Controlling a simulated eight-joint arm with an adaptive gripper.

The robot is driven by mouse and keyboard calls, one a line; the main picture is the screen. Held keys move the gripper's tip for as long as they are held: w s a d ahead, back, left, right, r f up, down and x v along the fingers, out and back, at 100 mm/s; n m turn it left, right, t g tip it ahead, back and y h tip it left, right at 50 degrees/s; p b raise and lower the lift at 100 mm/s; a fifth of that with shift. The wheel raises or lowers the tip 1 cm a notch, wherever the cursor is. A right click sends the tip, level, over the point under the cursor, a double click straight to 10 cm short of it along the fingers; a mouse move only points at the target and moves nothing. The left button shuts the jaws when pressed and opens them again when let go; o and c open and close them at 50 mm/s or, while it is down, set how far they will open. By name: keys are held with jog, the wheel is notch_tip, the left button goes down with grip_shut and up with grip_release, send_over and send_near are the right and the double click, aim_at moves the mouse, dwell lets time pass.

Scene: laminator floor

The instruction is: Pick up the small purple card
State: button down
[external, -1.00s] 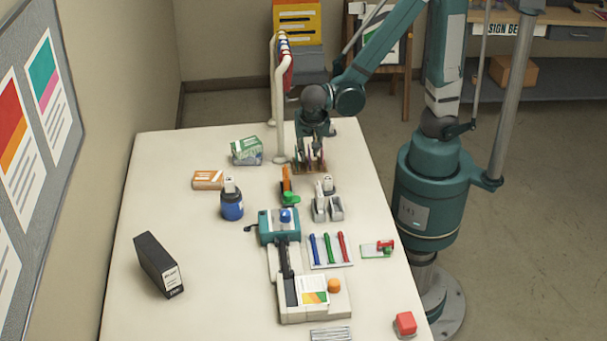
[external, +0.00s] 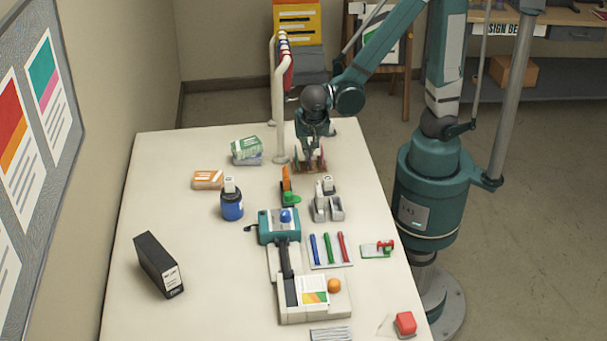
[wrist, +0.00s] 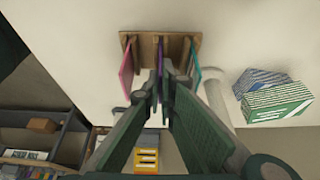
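The small purple card (wrist: 161,56) stands upright in the middle slot of a wooden rack (wrist: 146,46) in the wrist view, between a pink card (wrist: 126,70) and a teal card (wrist: 195,64). My gripper (wrist: 162,78) has its two fingers drawn together at the purple card, one on each side, and looks shut on it. The fingertips hide part of the card. In the external view my gripper (external: 311,152) points down over the rack (external: 310,168) at the far end of the table, and the purple card is hard to make out.
A white post (external: 280,110) rises just left of the rack. A green-and-white box (external: 246,146) lies further left. An orange-handled tool (external: 287,180), a blue bottle (external: 232,207) and a laminator (external: 315,295) stand nearer the camera. The table's left part is mostly clear.

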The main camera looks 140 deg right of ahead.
jog(key=shift+r+p, duration=1.3)
jog(key=shift+r, duration=3.6)
